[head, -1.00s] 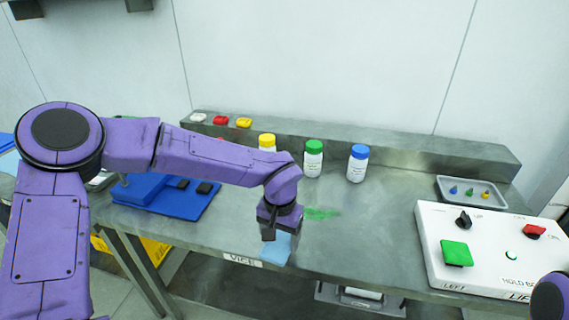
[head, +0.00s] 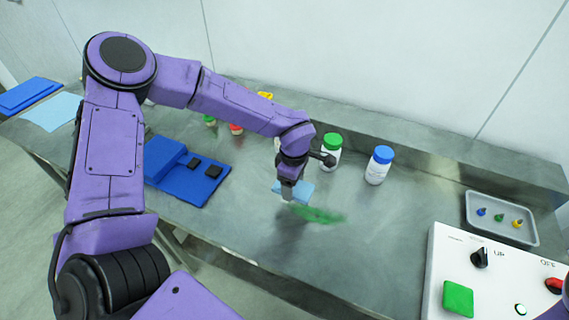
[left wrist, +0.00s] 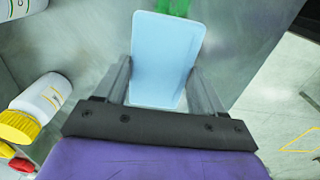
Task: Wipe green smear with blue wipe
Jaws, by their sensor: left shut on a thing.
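The blue wipe (head: 302,190) is a light blue flat piece in my left gripper (head: 288,190). In the left wrist view the wipe (left wrist: 165,50) sits between the two fingers of the left gripper (left wrist: 162,82), which are shut on it. The green smear (head: 318,215) is a streak on the steel table, just to the front right of the wipe in the head view. Part of the smear (left wrist: 177,8) shows beyond the wipe's far edge in the left wrist view. I cannot tell whether the wipe touches the table. My right gripper is out of view.
A green-capped bottle (head: 330,152) and a blue-capped bottle (head: 379,165) stand behind the smear. A white control box (head: 450,265) and a grey tray (head: 500,218) are at right. A blue block and mat (head: 190,185) lie at left. The table right of the smear is clear.

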